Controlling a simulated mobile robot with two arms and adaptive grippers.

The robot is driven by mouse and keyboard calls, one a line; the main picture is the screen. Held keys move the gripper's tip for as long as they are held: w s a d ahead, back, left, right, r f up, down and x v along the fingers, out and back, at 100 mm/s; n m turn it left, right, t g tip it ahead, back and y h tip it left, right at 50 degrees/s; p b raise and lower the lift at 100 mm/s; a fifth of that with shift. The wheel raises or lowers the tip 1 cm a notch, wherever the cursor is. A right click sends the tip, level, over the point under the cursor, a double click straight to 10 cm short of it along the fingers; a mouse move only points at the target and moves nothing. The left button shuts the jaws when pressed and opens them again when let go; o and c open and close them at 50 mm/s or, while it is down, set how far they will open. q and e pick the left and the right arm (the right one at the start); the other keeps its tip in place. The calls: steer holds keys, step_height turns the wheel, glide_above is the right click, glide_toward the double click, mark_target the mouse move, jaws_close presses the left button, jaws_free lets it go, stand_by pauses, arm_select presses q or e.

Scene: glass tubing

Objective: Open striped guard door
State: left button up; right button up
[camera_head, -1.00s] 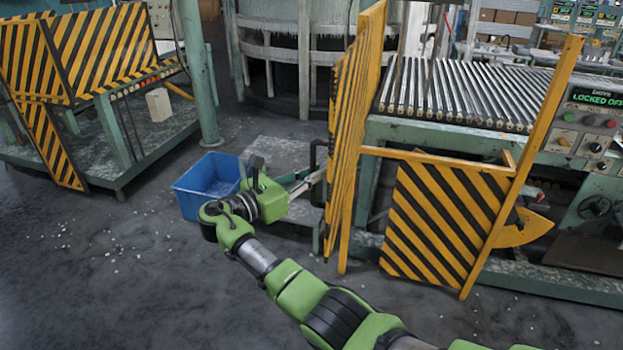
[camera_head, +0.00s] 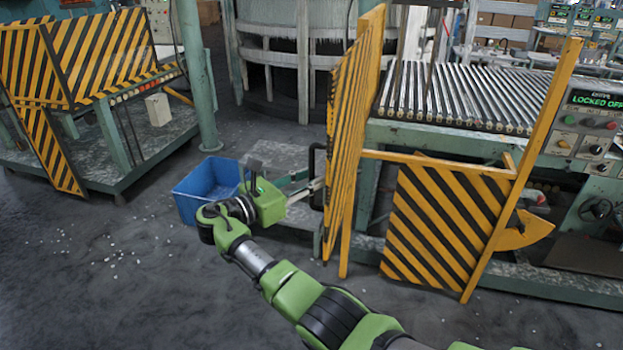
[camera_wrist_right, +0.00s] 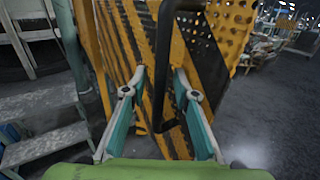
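The striped guard door (camera_head: 352,120) is a yellow-and-black panel, seen nearly edge-on in the head view, left of the rollers. Its black handle (camera_head: 313,172) is on its left side. In the right wrist view the door (camera_wrist_right: 222,50) fills the middle, with perforated yellow stripes, and the handle (camera_wrist_right: 160,85) is a dark vertical bar. My right gripper (camera_head: 316,186) is beside the handle. In the wrist view its fingers (camera_wrist_right: 165,78) are apart, with the handle between them; I cannot tell whether they touch it. My left gripper is not in view.
A lower striped panel (camera_head: 440,225) and yellow posts stand right of the door, before a roller bed (camera_head: 460,95). A control panel (camera_head: 592,125) reads "LOCKED OFF". A blue bin (camera_head: 190,205) sits behind my right arm. Open floor lies left and in front.

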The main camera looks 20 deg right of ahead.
steer(key=v, duration=0.7)
steer(key=shift+a, duration=0.2)
